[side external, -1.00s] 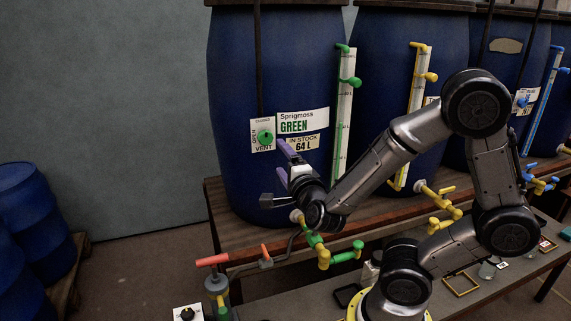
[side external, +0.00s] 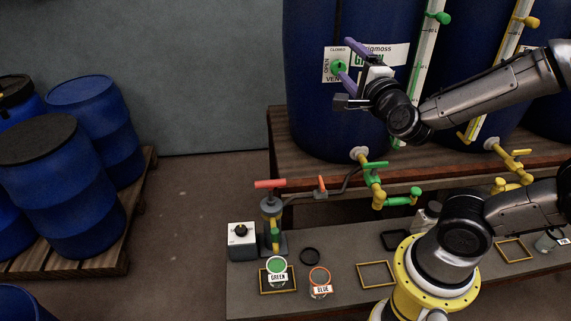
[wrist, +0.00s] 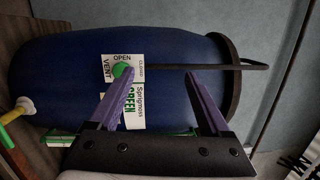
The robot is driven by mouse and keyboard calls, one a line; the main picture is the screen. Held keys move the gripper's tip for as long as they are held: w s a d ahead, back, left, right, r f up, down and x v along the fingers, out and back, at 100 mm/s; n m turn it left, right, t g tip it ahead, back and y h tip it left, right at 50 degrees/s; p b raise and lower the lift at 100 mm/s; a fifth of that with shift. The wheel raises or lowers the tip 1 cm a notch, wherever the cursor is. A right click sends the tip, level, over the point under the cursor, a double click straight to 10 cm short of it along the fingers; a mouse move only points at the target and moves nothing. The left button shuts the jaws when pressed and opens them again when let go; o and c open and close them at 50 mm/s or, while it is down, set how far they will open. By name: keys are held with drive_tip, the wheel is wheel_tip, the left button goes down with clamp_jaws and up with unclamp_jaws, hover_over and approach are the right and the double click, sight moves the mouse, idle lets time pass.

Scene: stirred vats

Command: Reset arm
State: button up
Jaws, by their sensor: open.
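My gripper (side external: 345,60) is open, with two purple fingers spread in front of the blue vat (side external: 315,120) labelled Sprigmoss GREEN. In the wrist view my gripper (wrist: 159,75) has nothing between its fingers. The green vent knob (side external: 339,67) sits on a white plate marked OPEN and CLOSED. In the wrist view the knob (wrist: 122,70) shows by the tip of the left finger. I cannot tell whether they touch, nor which way the knob is turned. In the side view, the fingers partly cover the plate and the GREEN label (side external: 392,54).
A green tap (side external: 374,180) juts from the vat's foot. Blue drums (side external: 95,130) stand at left. Open floor lies between.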

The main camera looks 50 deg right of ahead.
drive_tip(key=s+a+r+n+y, duration=0.2)
drive_tip(key=a+n+y, duration=0.95)
drive_tip(key=n, duration=0.45)
drive_tip(key=s+f+n+g, duration=0.9)
drive_tip(key=s+f+n, duration=0.1)
drive_tip(key=s, duration=0.3)
drive_tip(key=shift+s+a+f, duration=0.15)
drive_tip(key=shift+f, duration=0.2)
